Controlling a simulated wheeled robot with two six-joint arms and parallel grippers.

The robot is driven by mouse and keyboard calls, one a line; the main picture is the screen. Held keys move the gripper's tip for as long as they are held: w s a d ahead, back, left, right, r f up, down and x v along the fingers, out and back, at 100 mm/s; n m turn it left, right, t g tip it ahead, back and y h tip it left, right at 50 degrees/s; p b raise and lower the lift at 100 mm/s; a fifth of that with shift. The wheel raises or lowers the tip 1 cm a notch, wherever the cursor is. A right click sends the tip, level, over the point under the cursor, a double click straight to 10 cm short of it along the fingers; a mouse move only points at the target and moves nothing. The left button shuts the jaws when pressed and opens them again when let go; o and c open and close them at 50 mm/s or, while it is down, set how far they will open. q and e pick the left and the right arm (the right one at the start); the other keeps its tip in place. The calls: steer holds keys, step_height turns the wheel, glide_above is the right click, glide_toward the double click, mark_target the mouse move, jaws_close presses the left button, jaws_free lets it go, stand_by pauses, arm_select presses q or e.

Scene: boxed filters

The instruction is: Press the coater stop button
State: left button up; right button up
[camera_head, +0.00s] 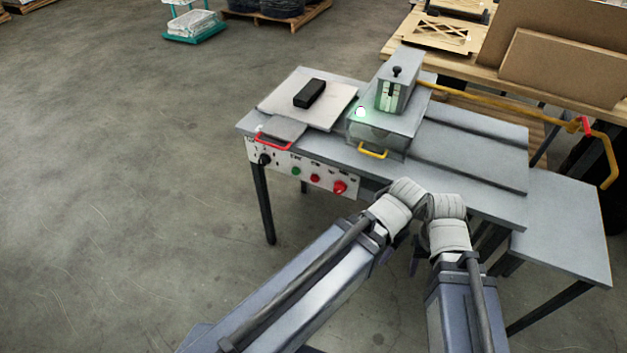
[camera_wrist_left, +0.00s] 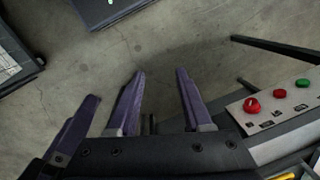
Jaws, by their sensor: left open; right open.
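The coater's front panel (camera_head: 283,167) carries a green button (camera_head: 296,170), a smaller red button (camera_head: 315,177) and a larger red button (camera_head: 340,187). Their labels are too small to read, so I cannot tell which one is the coater stop. The left wrist view shows the larger red button (camera_wrist_left: 252,104), the smaller red one (camera_wrist_left: 280,94) and the green one (camera_wrist_left: 302,83). My left gripper (camera_wrist_left: 157,76) is open and empty over the floor, left of these buttons. My right gripper (camera_head: 414,260) is open, low in front of the table and mostly hidden by my arms.
A black knob (camera_head: 264,159) sits at the panel's left end. A red handle (camera_head: 273,141) and a yellow handle (camera_head: 372,152) stick out above the panel. A black block (camera_head: 310,93) lies on a pale plate. The floor left of the machine is clear.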

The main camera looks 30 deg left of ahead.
arm_select(q)
jaws_close()
stand_by(1.5)
